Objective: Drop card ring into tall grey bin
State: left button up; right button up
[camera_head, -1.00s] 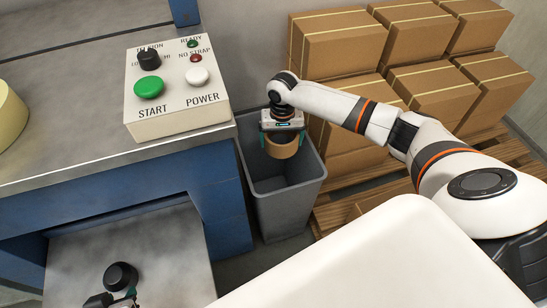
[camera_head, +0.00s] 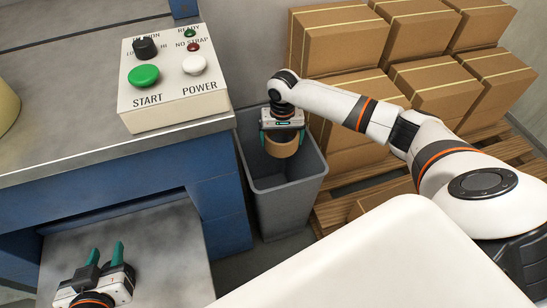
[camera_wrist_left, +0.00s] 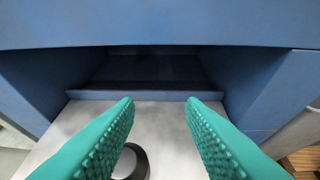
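The card ring (camera_head: 282,149), a short tan cardboard ring, hangs at my right gripper (camera_head: 282,137) in the head view. The right gripper points down over the mouth of the tall grey bin (camera_head: 286,210) and is shut on the ring, whose lower edge lies about level with the bin's opening. The fingertips are partly hidden by the ring. The bin stands upright on the floor beside the blue bench. My left gripper (camera_head: 105,252) is open and empty over the grey metal shelf at the lower left. Its green fingers also show apart in the left wrist view (camera_wrist_left: 160,115).
A control box (camera_head: 172,80) with a green START button and a white POWER button sits on the bench corner (camera_head: 110,150), left of the bin. Cardboard boxes (camera_head: 345,45) are stacked on a pallet behind and right. A dark ring-shaped thing (camera_wrist_left: 132,162) shows below the left fingers.

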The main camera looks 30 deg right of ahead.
jog(key=shift+o, duration=0.6)
jog(key=shift+r, duration=0.1)
pick_arm(q)
jog(key=s+a+f+g+y+p, duration=0.1)
jog(key=s+a+f+g+p, duration=0.1)
jog(key=s+g, duration=0.2)
jog(key=s+a+f+g+y+p, duration=0.1)
jog(key=s+g, duration=0.3)
jog(key=s, duration=0.4)
jog(key=shift+a+f+g+p, duration=0.3)
jog(key=shift+a+f+p, duration=0.35)
jog(key=shift+f+p, duration=0.2)
pick_arm(e)
notch_tip(320, 180, up, 12)
